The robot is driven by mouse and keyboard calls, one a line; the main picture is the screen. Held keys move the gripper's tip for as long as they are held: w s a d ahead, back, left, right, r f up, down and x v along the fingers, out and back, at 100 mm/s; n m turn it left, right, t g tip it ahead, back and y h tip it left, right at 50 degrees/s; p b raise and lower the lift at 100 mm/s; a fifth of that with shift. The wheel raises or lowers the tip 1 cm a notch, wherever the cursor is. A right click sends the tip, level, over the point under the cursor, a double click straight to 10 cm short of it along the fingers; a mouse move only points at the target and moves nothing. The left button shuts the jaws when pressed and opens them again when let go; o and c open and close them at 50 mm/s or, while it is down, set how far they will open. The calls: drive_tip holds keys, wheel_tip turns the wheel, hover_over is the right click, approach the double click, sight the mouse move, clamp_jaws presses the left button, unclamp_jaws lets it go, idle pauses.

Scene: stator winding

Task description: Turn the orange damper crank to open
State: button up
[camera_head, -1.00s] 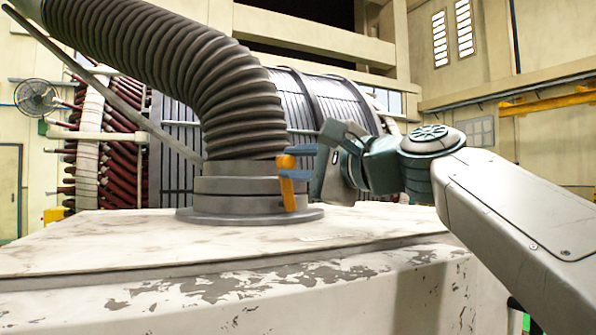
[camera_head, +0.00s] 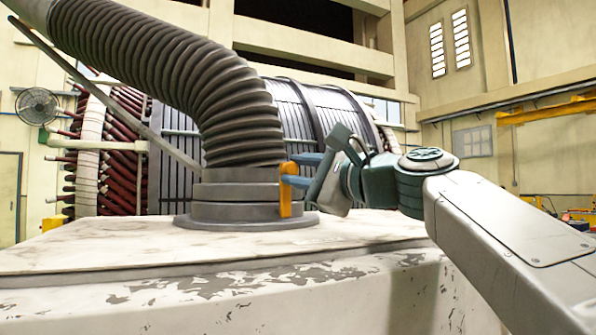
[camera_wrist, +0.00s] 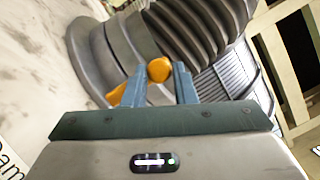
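The orange damper crank (camera_head: 285,198) is upright against the right side of the grey collar (camera_head: 235,190) under the ribbed duct. Its rounded orange knob (camera_wrist: 159,69) shows at the top, and part of its lower arm (camera_wrist: 116,96) shows left of the fingers in the wrist view. My gripper (camera_head: 294,170) comes from the right, with its two blue fingers apart, one above the other, at the knob. In the wrist view, my gripper (camera_wrist: 160,72) has the knob between its fingertips. Whether either finger touches the knob is unclear.
The collar stands on a white, worn housing top (camera_head: 100,245), which is clear around it. The grey ribbed duct (camera_head: 180,70) rises to the upper left. The large stator (camera_head: 300,110) is behind. A thin grey bar (camera_head: 110,95) slants down to the collar.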

drive_tip(key=o, duration=0.3)
drive_tip(key=b+v, duration=0.1)
drive_tip(key=v, duration=1.3)
drive_tip(key=shift+b, duration=0.35)
drive_tip(key=shift+w, duration=0.1)
